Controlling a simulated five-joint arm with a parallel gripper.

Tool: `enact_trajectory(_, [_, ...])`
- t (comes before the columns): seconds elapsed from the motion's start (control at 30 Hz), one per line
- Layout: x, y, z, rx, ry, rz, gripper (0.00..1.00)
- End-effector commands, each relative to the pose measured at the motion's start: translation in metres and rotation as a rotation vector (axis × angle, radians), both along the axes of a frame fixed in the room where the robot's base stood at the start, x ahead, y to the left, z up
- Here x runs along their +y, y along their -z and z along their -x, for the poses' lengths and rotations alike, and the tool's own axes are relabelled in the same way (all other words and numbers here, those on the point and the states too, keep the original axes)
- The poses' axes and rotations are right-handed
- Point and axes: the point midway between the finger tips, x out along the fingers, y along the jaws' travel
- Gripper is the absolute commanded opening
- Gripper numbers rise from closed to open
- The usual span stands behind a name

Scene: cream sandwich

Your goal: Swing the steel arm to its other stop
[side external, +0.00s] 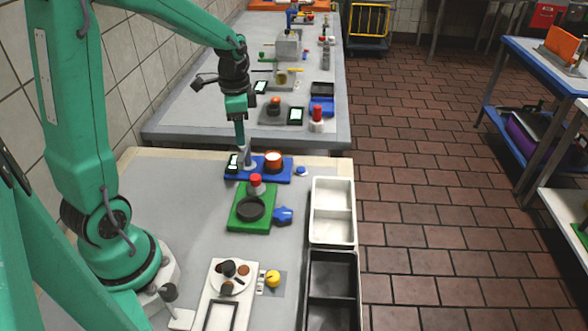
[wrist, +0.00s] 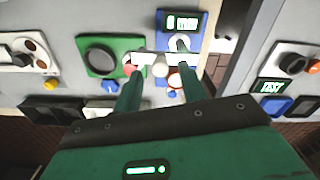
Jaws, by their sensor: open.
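A blue base (side external: 240,177) lies near the far edge of the near table and also shows in the wrist view (wrist: 162,40). A pale steel part (side external: 250,161), which looks like the steel arm's pivot end, stands on it beside an orange-and-white cup (side external: 273,160). In the wrist view, the steel part (wrist: 180,43) sits below the display; the fingers partly hide the area around it, so the arm's exact angle is unclear. My gripper (side external: 243,148) is above the left half of the base, pointing down. In the wrist view my gripper (wrist: 161,72) is open, with pale pieces visible between its fingers.
A green plate (side external: 248,222) with a dark round dish and red-capped bottle is just in front. A white tray (side external: 333,212) and a black tray (side external: 332,290) line the right side. A second cluttered table (side external: 215,128) stands beyond. Grey tabletop is clear at left.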

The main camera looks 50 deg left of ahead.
Motion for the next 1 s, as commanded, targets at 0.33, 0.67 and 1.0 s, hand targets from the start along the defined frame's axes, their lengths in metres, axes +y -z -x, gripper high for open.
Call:
enact_trajectory(0.33, [0.000,0.017,0.000,-0.001,0.000,0.000,0.41])
enact_trajectory(0.67, [0.000,0.017,0.000,-0.001,0.000,0.000,0.14])
enact_trajectory(1.0, [0.000,0.016,0.000,-0.001,-0.003,0.000,0.00])
